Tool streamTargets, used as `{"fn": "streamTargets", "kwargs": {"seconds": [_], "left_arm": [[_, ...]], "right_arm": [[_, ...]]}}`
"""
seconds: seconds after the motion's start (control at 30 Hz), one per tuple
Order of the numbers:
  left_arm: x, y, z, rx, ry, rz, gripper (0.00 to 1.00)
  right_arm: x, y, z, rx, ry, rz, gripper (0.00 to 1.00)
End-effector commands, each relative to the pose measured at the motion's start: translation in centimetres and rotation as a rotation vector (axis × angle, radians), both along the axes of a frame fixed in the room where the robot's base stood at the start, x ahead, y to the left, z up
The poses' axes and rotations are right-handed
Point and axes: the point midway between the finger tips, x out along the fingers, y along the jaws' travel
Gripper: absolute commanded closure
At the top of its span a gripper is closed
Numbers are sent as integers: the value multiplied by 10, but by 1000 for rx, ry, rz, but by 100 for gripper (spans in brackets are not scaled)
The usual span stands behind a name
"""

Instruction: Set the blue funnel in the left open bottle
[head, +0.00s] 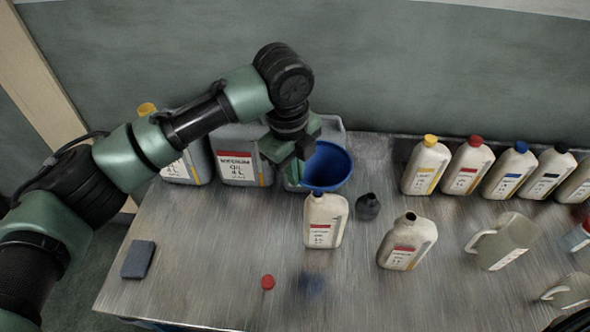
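The blue funnel (328,167) is wide end up at the neck of the left open bottle, a cream bottle (323,222) with a red and white label. I cannot tell whether its spout is inside the neck or just above it. My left gripper (302,158) points down at the funnel's left rim. Its fingertips are partly hidden, so I cannot tell whether it grips the rim. Another open cream bottle (407,245), with a dark mouth, stands to the right. My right gripper is not in view.
A dark grey small container (368,206) stands between the bottles. A red cap (268,282) and dark block (138,259) lie in front. Large oil jugs (237,158) stand behind my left arm. Several capped bottles (467,166) line the back right; a jug (503,243) stands before them.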

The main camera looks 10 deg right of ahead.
Motion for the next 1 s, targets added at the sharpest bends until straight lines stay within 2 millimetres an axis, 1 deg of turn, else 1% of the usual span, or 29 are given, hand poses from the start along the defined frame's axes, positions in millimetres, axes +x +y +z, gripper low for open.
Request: {"fn": "streamTargets", "kwargs": {"seconds": [0.6, 1.0], "left_arm": [[0, 0, -15, 0, 0, 0, 100], [0, 1, -17, 0, 0, 0, 100]], "right_arm": [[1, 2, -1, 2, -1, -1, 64], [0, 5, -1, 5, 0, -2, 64]]}}
